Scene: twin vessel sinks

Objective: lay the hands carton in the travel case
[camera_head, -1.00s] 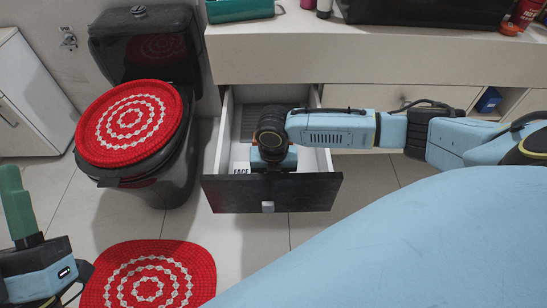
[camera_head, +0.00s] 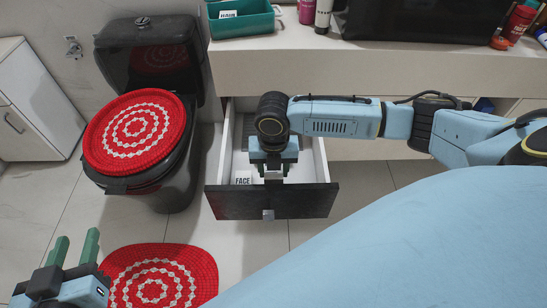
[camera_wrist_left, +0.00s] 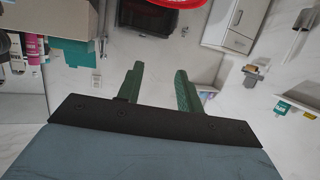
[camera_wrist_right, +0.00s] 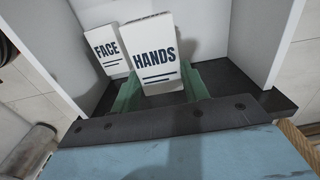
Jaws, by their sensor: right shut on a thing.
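The white hands carton (camera_wrist_right: 155,52) stands between the green fingers of my right gripper (camera_wrist_right: 157,88), which is shut on it. In the head view my right gripper (camera_head: 273,172) is inside the open drawer (camera_head: 290,203), and the carton is mostly hidden there. A teal open-topped case (camera_head: 241,22), which looks like the travel case, sits on the counter with a carton marked HAIR in it. My left gripper (camera_head: 76,247) is open and empty at the lower left, its two fingers apart; it also shows in the left wrist view (camera_wrist_left: 158,88).
A white face carton (camera_head: 243,181) stands in the drawer beside the hands carton. The drawer walls are close around my right gripper. Bottles (camera_head: 324,12) and a black basin-like object (camera_head: 420,20) stand on the counter right of the case. A black toilet (camera_head: 160,185) is left of the drawer.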

